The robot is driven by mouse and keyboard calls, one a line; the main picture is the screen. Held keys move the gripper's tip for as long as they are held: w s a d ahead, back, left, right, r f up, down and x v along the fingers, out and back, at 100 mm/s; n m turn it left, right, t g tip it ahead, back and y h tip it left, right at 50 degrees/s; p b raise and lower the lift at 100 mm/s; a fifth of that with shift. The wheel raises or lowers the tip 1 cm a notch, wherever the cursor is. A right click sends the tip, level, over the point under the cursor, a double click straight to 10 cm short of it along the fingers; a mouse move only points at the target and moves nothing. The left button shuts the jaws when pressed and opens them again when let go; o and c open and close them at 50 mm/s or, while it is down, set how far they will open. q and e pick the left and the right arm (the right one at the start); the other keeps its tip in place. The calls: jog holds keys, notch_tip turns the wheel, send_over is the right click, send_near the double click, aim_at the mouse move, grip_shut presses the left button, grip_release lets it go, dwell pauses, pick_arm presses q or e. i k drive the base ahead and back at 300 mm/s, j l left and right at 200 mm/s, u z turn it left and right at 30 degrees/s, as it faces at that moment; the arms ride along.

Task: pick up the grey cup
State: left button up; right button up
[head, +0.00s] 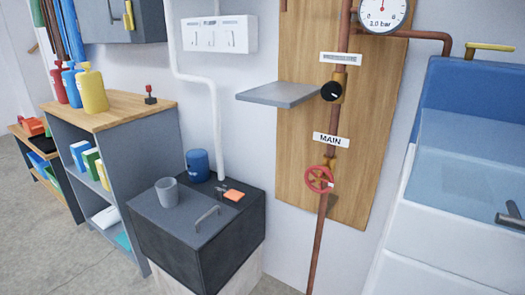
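The grey cup (167,192) stands upright on the dark lid of a box-like cabinet (176,244), left of the lid's handle. It appears open at the top, and nothing touches it. A blue cup or canister (198,166) stands behind it to the right on the same top. Neither of my grippers shows in the head view.
A metal handle (207,217) rises from the cabinet top, beside an orange item (234,195). A grey shelf (283,94) juts from the wooden board above right. A shelving unit (107,112) with bottles stands left. A white conduit (214,130) runs behind.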

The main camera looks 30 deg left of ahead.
aim_at(168, 193)
jog(key=u, duration=1.65)
jog(key=i+j, duration=0.1)
jog(key=j, duration=0.25)
jog(key=i+j, duration=0.1)
jog(key=j, duration=0.3)
jog(key=i+j, duration=0.15)
jog(key=j, duration=0.2)
